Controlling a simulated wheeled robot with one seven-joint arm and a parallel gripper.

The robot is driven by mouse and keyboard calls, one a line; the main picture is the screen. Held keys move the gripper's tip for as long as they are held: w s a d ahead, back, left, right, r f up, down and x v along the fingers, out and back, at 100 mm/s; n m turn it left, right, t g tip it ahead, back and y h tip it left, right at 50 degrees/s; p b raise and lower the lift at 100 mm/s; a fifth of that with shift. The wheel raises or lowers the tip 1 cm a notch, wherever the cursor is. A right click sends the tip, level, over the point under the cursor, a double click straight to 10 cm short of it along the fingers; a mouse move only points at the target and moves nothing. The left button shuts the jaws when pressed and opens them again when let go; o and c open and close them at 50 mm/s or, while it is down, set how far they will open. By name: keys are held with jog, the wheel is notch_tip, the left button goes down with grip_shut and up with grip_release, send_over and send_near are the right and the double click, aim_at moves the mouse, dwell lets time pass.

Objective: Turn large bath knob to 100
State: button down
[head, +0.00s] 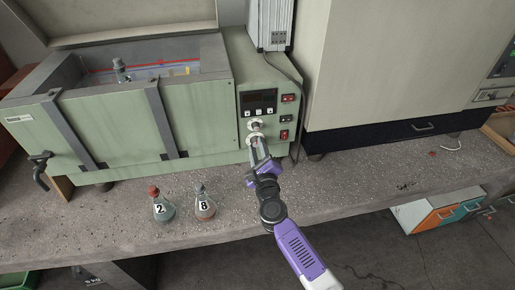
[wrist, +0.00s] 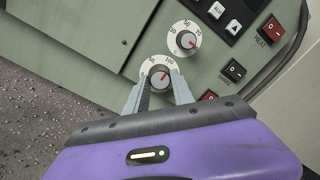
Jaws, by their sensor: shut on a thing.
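Two round dial knobs with white scales and red pointers sit on the green bath's control panel. The lower knob (wrist: 159,75) is between the fingertips of my gripper (wrist: 160,84), which is shut on it. Its red pointer slants up and right, toward the side where the 100 mark shows. The upper knob (wrist: 187,40) is free, its pointer toward the right. In the head view, my gripper (head: 257,143) reaches the panel from the front and partly covers the lower knob. I cannot read which knob is labelled for the large bath.
The bath (head: 120,125) stands open on the concrete bench (head: 340,190). Red switches (wrist: 271,29) are right of the knobs. A large beige cabinet (head: 390,60) is at right.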

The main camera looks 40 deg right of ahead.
jog(key=shift+f, duration=0.1)
jog(key=c, duration=1.1)
grip_release()
jog(key=shift+v, duration=3.9)
